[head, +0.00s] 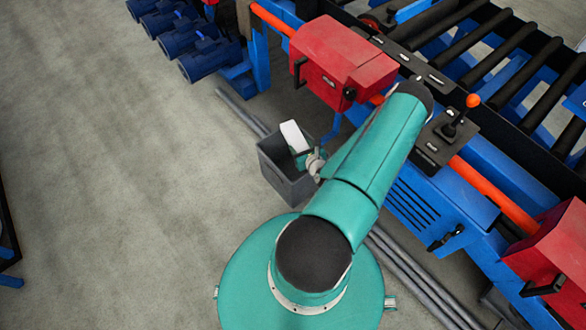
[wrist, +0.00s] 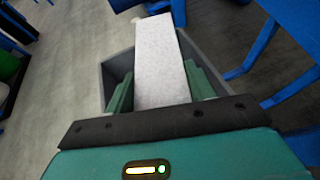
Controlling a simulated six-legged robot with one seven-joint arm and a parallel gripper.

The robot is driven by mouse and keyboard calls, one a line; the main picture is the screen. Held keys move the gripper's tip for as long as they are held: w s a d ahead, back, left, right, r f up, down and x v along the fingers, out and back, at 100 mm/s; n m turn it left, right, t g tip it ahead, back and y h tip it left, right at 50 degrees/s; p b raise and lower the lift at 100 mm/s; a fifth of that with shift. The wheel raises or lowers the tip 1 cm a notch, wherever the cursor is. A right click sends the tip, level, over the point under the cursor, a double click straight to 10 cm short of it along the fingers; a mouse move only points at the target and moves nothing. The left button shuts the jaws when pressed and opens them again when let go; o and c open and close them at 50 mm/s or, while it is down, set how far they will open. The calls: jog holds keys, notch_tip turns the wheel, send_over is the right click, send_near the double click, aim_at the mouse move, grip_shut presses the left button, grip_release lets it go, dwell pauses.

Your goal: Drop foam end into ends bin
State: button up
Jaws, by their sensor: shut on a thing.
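The foam end is a white block (wrist: 160,62) between the two green fingers of my gripper (wrist: 160,88) in the wrist view. My gripper is shut on it. In the head view the white foam end (head: 294,137) shows over a dark grey open bin (head: 283,178) on the floor. My gripper (head: 302,158) is at the bin's opening there, partly hidden by my wrist. In the wrist view the bin's grey walls (wrist: 114,76) show on both sides behind the fingers. The foam hides most of the bin's inside, and I cannot tell how deep the foam reaches.
A blue machine frame with a red box (head: 340,62) and black rollers (head: 500,65) stands right of the bin. A control panel with an orange-topped lever (head: 460,118) is beside my arm. Blue motors (head: 205,60) are at the top.

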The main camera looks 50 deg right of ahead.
jog(key=shift+f, duration=1.75)
jog(key=o, duration=1.1)
jog(key=shift+c, duration=0.2)
jog(key=v, duration=1.4)
jog(key=shift+w+d, duration=0.1)
